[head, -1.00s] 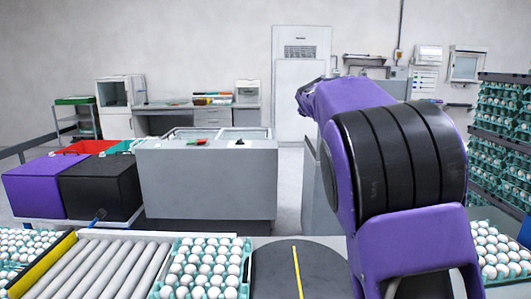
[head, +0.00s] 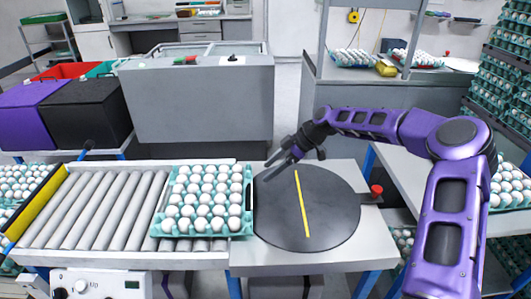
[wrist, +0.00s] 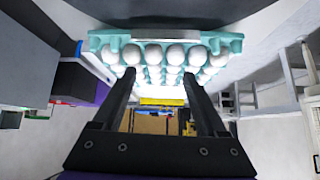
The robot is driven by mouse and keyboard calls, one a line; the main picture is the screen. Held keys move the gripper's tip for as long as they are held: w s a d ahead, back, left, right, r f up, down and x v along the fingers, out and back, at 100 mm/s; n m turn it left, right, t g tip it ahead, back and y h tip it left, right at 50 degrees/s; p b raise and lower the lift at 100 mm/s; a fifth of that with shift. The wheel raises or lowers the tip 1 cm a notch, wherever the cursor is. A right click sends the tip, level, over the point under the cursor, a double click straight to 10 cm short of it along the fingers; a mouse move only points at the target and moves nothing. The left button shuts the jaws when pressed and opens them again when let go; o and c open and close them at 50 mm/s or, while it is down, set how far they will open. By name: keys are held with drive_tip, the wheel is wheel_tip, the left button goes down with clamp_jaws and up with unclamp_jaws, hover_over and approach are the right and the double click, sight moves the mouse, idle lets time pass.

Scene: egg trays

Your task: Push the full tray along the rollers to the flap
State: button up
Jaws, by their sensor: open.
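The full tray (head: 243,228) is turquoise and holds many white eggs. It sits at the right end of the grey rollers (head: 95,210), against the edge of the round dark plate. A yellow bar (head: 36,208), which looks like the flap, crosses the left end of the rollers. My gripper (head: 272,171) is open and empty, just right of the tray's far right corner and above the plate, pointing left. In the wrist view the tray (wrist: 104,40) spans the top, beyond my two fingertips (wrist: 160,78). I cannot tell whether they touch it.
The round dark plate (head: 330,205) with a yellow stripe has a red button (head: 376,190) beside it. A grey cabinet (head: 195,100) stands behind the rollers. Another egg tray (head: 10,195) lies left of the yellow bar. The rollers between tray and bar are bare.

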wheel_tip(320, 180, up, 4)
drive_tip(key=n+y, duration=0.1)
drive_tip(key=y, duration=0.1)
drive_tip(key=b, duration=0.7)
approach(241, 193)
drive_tip(key=f, duration=0.5)
drive_tip(key=shift+s+d, duration=0.2)
drive_tip(key=shift+d, duration=0.2)
drive_tip(key=shift+f, duration=0.85)
drive_tip(key=shift+s+a, duration=0.1)
drive_tip(key=shift+a, duration=5)
drive_tip(key=shift+a, duration=4.9)
